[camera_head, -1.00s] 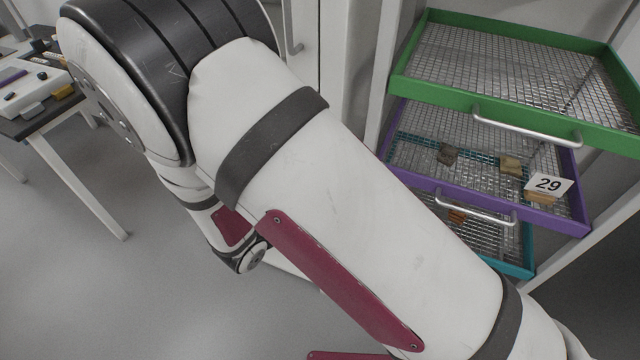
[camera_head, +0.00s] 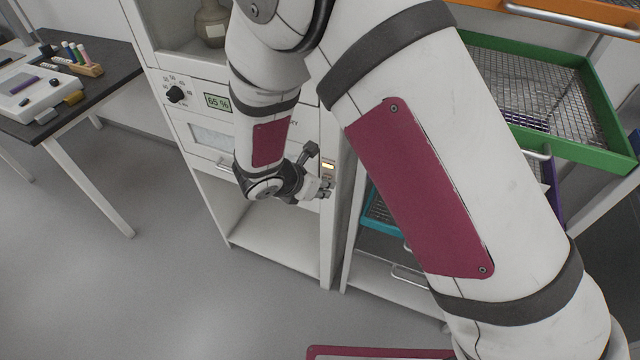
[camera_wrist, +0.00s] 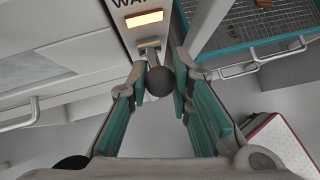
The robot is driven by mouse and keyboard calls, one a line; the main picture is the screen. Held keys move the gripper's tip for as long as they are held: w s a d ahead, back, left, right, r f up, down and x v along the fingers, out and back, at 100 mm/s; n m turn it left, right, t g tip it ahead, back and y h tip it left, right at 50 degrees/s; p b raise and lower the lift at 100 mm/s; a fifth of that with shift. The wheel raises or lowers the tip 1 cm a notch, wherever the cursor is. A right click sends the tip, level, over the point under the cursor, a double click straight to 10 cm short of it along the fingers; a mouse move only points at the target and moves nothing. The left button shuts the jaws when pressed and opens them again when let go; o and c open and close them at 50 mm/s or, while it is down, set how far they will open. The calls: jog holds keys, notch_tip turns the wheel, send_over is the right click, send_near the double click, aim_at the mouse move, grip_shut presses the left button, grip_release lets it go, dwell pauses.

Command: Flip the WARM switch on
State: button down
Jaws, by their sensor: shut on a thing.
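The WARM switch shows in the wrist view as a small metal lever with a dark round knob (camera_wrist: 160,82), on a narrow white panel. A label above it begins "WA"; the rest is cut off. An orange lamp (camera_wrist: 144,18) glows between the label and lever; in the head view the lit lamp (camera_head: 328,167) is on the cabinet's right post. My gripper (camera_wrist: 163,76) has its green-padded fingers on both sides of the knob, shut on it. In the head view my gripper (camera_head: 318,187) is at that post and hides the lever. I cannot tell whether the lever is up or down.
The white cabinet (camera_head: 226,212) has a dial (camera_head: 176,94), a "65 %" display (camera_head: 217,101) and an open lower bay. A rack with a green mesh tray (camera_head: 610,150) and a teal tray (camera_head: 372,215) stands close on the right. A dark-topped table (camera_head: 100,75) is at left.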

dwell(0.3)
jog(key=c, duration=1.4)
grip_release()
jog(key=v, duration=1.2)
